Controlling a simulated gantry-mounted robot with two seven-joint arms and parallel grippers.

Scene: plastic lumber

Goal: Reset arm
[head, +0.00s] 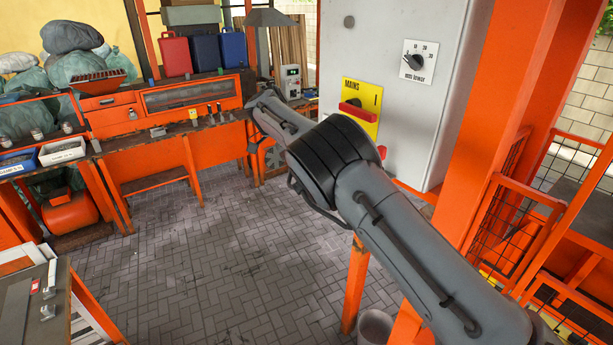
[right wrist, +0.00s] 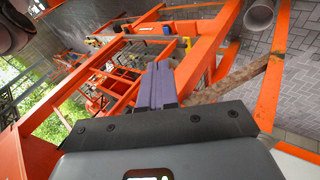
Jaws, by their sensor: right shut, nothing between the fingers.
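My right arm (head: 395,225) comes in from the lower right of the head view and reaches up and left, past the front of a grey control cabinet. Its gripper cannot be made out in that view. In the right wrist view my right gripper (right wrist: 157,86) shows its two fingers pressed together, with nothing between them. Orange frame rails lie beyond the fingertips. My left arm and gripper are in neither view.
The grey cabinet (head: 388,40) carries a yellow mains plate (head: 371,97) with a red handle (head: 357,112) and a dial (head: 412,62). Orange posts and mesh guards (head: 515,215) stand at right. An orange workbench (head: 165,150) stands at the back left. The tiled floor (head: 215,265) is open in the middle.

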